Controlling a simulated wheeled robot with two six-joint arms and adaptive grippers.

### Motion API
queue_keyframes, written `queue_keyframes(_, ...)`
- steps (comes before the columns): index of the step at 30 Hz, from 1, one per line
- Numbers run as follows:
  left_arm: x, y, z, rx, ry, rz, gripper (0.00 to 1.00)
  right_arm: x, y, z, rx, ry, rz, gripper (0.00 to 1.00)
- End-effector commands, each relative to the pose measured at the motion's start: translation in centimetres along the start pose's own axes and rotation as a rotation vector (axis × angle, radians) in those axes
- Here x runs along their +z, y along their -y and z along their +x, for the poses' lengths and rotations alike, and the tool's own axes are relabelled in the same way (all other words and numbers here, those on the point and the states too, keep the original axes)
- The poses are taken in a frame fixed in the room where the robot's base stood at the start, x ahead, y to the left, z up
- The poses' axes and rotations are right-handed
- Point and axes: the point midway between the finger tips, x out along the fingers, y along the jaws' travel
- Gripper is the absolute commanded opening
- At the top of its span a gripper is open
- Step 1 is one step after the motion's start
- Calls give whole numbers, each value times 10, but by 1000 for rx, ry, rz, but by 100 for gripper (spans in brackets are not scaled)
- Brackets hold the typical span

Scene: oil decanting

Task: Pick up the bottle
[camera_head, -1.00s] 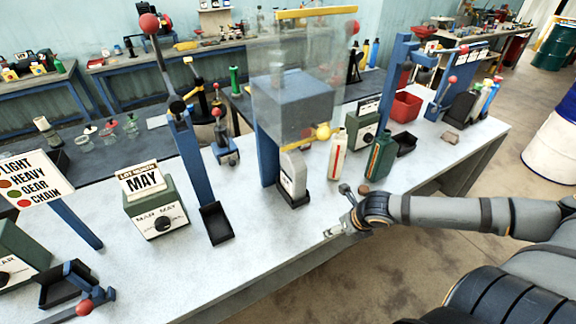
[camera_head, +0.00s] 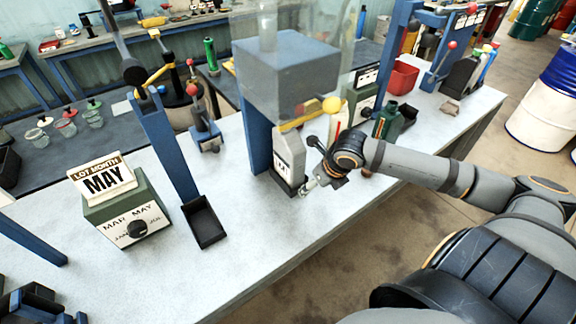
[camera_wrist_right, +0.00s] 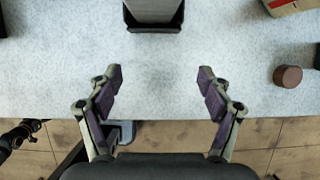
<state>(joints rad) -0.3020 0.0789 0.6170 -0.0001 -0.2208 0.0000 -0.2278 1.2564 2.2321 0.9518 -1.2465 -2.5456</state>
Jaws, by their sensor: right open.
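A pale grey bottle-like container (camera_head: 287,150) with a dark-lettered label stands in a black tray (camera_head: 283,187) under the clear-walled dispenser. A cream bottle with a red stripe (camera_head: 338,120) and a dark green bottle (camera_head: 385,120) stand to its right; my right arm partly covers the cream one. My right gripper (camera_head: 308,187) is just in front of the grey container, low over the table. In the right wrist view the gripper (camera_wrist_right: 160,77) is open and empty, its fingers pointing at the black tray (camera_wrist_right: 154,28) and the grey container's base (camera_wrist_right: 153,9), apart from both. My left gripper is not in view.
A green box with a MAY card (camera_head: 130,205) and a blue post with an empty black tray (camera_head: 205,222) stand left. A brown round cap (camera_wrist_right: 288,76) lies right of the gripper. The table's front edge runs under the gripper; the table between the fingers is clear.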

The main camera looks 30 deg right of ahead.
Motion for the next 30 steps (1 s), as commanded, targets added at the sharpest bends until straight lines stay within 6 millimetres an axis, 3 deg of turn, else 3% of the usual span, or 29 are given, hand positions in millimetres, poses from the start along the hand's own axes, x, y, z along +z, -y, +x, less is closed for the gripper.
queue_keyframes(3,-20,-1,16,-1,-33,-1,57,8,-4,7,12,5,4,79)
queue_keyframes(6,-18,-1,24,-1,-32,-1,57,14,-9,10,26,-4,-4,79)
queue_keyframes(13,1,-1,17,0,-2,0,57,27,-4,9,14,-1,-7,79)
queue_keyframes(20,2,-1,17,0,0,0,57,31,-5,12,16,-1,-5,79)
queue_keyframes(30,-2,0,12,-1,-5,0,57,69,-9,27,24,-6,-6,79)
